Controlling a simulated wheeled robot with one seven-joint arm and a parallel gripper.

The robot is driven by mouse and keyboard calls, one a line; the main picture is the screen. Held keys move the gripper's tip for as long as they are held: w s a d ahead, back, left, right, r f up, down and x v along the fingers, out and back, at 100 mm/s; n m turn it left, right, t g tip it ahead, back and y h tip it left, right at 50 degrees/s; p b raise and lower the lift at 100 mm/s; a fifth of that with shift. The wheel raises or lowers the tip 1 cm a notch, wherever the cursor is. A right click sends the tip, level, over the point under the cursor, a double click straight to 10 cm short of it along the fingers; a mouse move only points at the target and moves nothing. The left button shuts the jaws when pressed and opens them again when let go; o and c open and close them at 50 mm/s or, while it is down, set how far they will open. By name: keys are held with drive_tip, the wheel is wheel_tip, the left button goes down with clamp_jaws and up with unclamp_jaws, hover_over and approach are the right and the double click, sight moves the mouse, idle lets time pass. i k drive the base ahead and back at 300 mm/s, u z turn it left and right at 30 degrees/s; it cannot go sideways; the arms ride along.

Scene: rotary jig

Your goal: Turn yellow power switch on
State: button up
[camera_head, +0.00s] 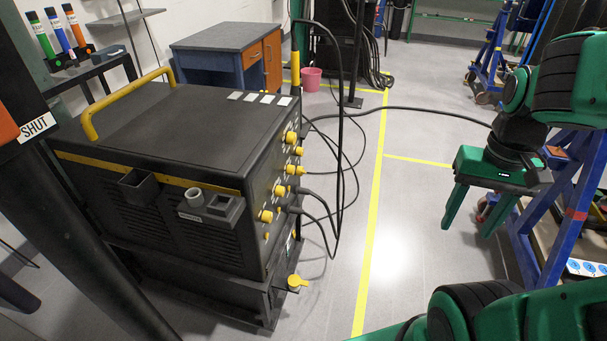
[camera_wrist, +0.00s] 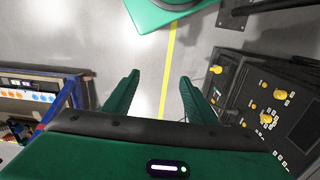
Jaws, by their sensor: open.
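A black machine (camera_head: 160,150) with a yellow trim line and top handle stands at the left in the head view. Its right-hand panel carries several yellow knobs (camera_head: 265,216). A separate yellow lever-like switch (camera_head: 297,283) sits low at the machine's base; I cannot tell if it is on or off. The panel also shows at the right of the wrist view, with a yellow part (camera_wrist: 216,69) at its near edge. My green gripper (camera_head: 474,222) is open and empty, pointing down, well to the right of the machine. Its two fingers are apart in the wrist view (camera_wrist: 158,80).
Black cables (camera_head: 340,200) loop from the panel across the floor. A blue frame (camera_head: 545,215) stands close on the right of my gripper. A pink bucket (camera_head: 311,79) and a desk (camera_head: 228,50) are behind.

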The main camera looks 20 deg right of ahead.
sight(300, 171)
drive_tip(key=u, duration=2.25)
drive_tip(key=k, duration=0.75)
drive_tip(key=z, duration=1.5)
drive_tip(key=i, duration=1)
